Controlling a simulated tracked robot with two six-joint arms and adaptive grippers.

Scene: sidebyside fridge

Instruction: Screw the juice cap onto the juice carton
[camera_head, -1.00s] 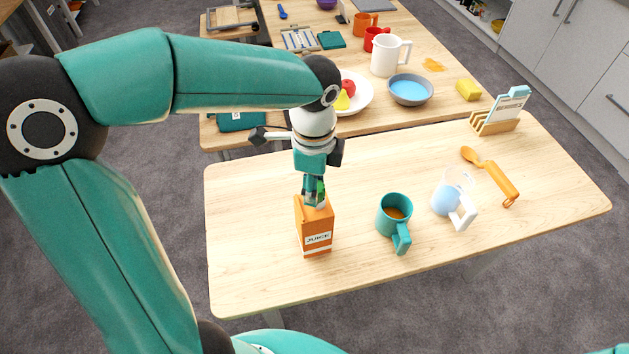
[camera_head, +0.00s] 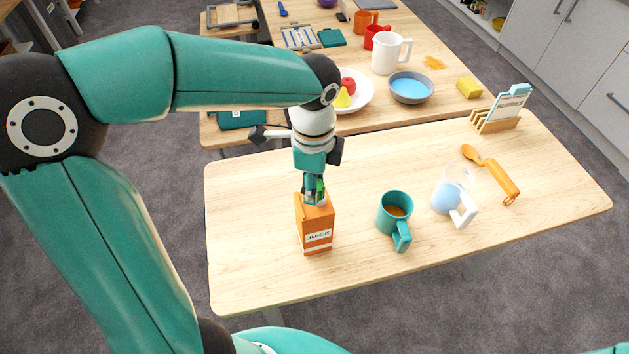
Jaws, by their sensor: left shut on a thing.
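The orange juice carton (camera_head: 316,231) stands upright on the near wooden table, with a white JUICE label on its front. My left gripper (camera_head: 315,198) points straight down at the carton's top. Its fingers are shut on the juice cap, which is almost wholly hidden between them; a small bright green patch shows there. The fingertips are right at the carton's top, and I cannot tell whether the cap sits on the spout. My right gripper is not in view.
A teal mug (camera_head: 395,215) with brown drink stands right of the carton. The table left of the carton is clear. A second table (camera_head: 440,88) holds dishes and a white pitcher (camera_head: 388,54).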

